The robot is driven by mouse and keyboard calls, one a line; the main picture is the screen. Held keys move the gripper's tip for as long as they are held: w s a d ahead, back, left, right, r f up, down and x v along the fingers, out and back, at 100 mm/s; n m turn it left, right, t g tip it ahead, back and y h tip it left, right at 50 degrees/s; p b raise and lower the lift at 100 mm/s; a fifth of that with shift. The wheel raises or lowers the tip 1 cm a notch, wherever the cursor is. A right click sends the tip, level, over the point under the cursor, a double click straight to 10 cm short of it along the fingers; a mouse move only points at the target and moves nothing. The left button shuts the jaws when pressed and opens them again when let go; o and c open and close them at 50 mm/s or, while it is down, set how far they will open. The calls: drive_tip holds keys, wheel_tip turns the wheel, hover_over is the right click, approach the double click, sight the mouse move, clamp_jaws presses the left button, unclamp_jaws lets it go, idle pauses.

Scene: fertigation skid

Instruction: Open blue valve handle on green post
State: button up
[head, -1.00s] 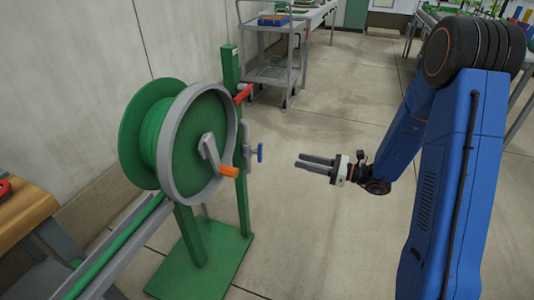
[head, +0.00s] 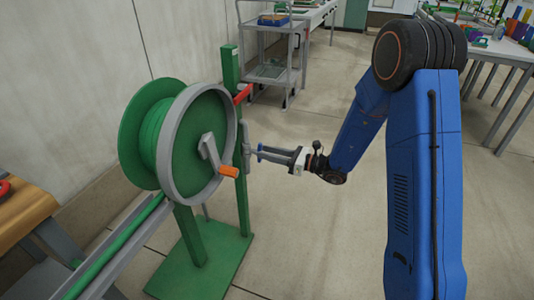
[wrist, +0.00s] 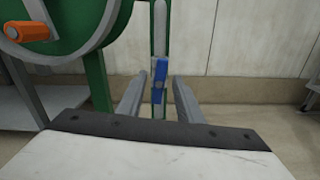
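The blue valve handle (head: 260,153) is on a grey pipe beside the green post (head: 241,170), to the right of the hose reel. In the wrist view the blue handle (wrist: 160,76) stands roughly upright, slightly tilted, in front of the grey pipe (wrist: 160,20). My gripper (head: 262,154) is at the handle, its fingers pointing left. In the wrist view my gripper (wrist: 159,88) is open, with one finger on each side of the handle and a visible gap on both sides. The fingers partly hide the handle in the head view.
A green hose reel (head: 190,145) with an orange crank grip (head: 229,171) stands close left of the handle. A red handle (head: 243,94) is higher on the post. A grey cart (head: 272,72) stands behind. The floor right of the post is clear.

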drive_tip(key=shift+a, duration=0.25)
clamp_jaws()
drive_tip(key=shift+n, duration=0.8)
unclamp_jaws()
